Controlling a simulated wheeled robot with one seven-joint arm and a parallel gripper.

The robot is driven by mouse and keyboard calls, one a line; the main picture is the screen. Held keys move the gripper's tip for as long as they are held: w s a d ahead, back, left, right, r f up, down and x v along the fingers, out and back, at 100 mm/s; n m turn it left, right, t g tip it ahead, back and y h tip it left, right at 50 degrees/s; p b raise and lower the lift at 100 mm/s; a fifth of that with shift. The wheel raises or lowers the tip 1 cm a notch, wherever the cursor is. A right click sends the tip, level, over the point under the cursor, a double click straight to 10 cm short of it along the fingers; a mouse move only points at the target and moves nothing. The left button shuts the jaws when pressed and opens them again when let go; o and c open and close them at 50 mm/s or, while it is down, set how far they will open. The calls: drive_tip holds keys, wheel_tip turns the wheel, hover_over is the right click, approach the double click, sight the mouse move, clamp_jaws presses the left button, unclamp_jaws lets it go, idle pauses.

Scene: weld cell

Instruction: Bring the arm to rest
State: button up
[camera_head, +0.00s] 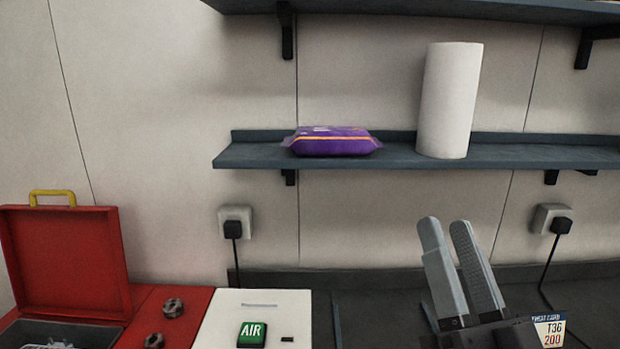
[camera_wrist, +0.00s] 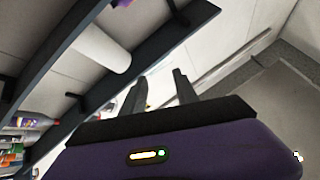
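My gripper (camera_head: 462,268) is at the lower right of the head view, with its two grey fingers pointing up in front of the back wall. The fingers stand a little apart with nothing between them. In the wrist view the fingers (camera_wrist: 160,90) also show a gap, and the gripper holds nothing. It is below the shelf and apart from it. The rest of my arm is out of the head view.
A dark shelf (camera_head: 250,155) holds a purple packet (camera_head: 335,142) and a white paper roll (camera_head: 449,100). Bottles (camera_wrist: 30,122) show in the wrist view.

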drive_tip(key=s+d+f+m+g+h, duration=0.25)
drive_tip(key=s+f+h, duration=0.2)
drive_tip(key=f, duration=0.45)
drive_tip(key=s+d+f+m+g+h, duration=0.1)
drive_tip(key=s+d+f+g+h, duration=0.15)
drive_tip(key=s+f, duration=0.4)
drive_tip(key=s+f+n+g+y, duration=0.3)
drive_tip(key=s+f+n+g, duration=0.2)
drive_tip(key=s+f, duration=1.3)
drive_tip(key=shift+s+d+n+g+y, duration=0.15)
drive_tip(key=shift+s+n+g+y, duration=0.2)
drive_tip(key=shift+n, duration=0.2)
